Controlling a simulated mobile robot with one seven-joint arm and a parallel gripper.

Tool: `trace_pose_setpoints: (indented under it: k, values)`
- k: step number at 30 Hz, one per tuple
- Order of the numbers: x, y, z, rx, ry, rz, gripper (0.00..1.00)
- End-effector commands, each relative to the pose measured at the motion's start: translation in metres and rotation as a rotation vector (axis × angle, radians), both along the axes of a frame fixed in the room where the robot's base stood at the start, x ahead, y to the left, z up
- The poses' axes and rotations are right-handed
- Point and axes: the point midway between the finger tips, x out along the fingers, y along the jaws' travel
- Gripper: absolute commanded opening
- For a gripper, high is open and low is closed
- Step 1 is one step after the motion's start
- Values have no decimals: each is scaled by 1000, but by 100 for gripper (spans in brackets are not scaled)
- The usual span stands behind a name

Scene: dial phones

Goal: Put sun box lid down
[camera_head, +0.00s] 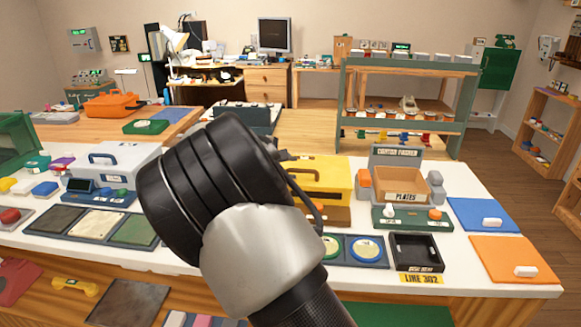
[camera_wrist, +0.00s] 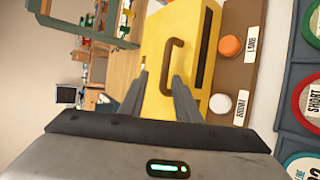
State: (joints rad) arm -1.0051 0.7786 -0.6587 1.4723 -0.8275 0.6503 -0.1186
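The yellow box (camera_head: 330,172) stands on the white counter near the middle of the head view, partly hidden behind my arm. In the wrist view the yellow box (camera_wrist: 158,35) fills the upper middle, with a brown handle (camera_wrist: 181,55) and a dark slot on its face. I cannot tell whether its lid is fully up or down. My gripper (camera_wrist: 160,77) is open, its two fingers pointing at the box. The right fingertip is close to one end of the handle; contact cannot be told. In the head view my wrist hides the fingers.
An orange knob (camera_wrist: 230,46) and a white knob (camera_wrist: 220,103) sit on the brown panel beside the box. A carton tray (camera_head: 402,186) and a black tray (camera_head: 415,254) stand to the right. A grey-white case (camera_head: 120,165) stands left. A green-framed shelf (camera_head: 408,68) is behind.

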Motion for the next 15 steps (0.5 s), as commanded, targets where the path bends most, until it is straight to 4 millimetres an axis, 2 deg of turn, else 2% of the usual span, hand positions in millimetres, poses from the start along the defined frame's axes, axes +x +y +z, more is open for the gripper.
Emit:
trace_pose_setpoints:
  k: [1, 9, 15]
  values:
    - [-9, 8, 8, 4, -1, 6, 30]
    - [-54, 32, 38, 2, -1, 4, 30]
    - [-74, 43, 52, 1, -2, 2, 30]
